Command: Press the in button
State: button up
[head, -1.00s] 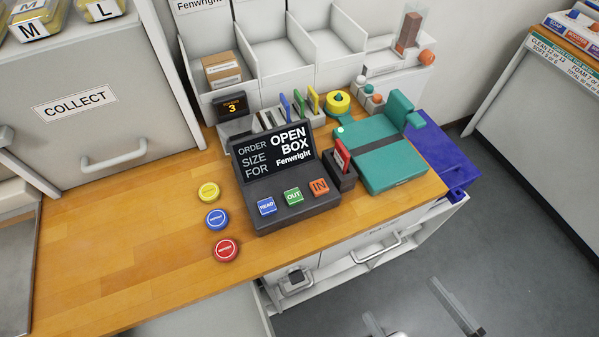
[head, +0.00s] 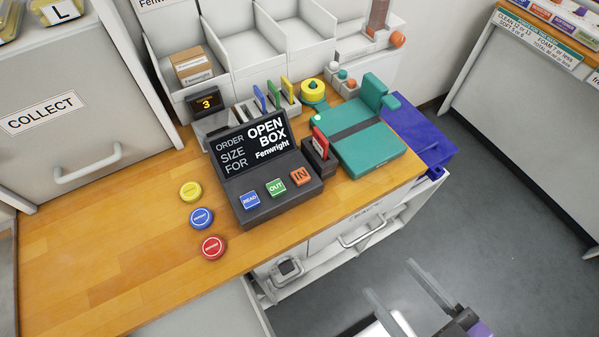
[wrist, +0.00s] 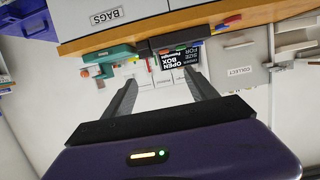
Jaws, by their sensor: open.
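The console's screen (head: 252,146) reads "ORDER SIZE FOR" and "OPEN BOX Fenwright". My gripper (head: 408,288) is open and empty, low at the right of the head view, over the floor in front of the counter and apart from the console. In the wrist view my gripper's fingers (wrist: 162,95) are spread, with the console screen (wrist: 180,66) beyond them.
Round yellow (head: 190,191), blue (head: 201,217) and red (head: 213,247) buttons lie left of the console. A red card stands in a dark holder (head: 318,158) at the console's right, beside a teal device (head: 389,152). An open drawer (head: 205,312) juts out below the counter.

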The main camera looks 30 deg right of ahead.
grip_shut()
dwell(1.4)
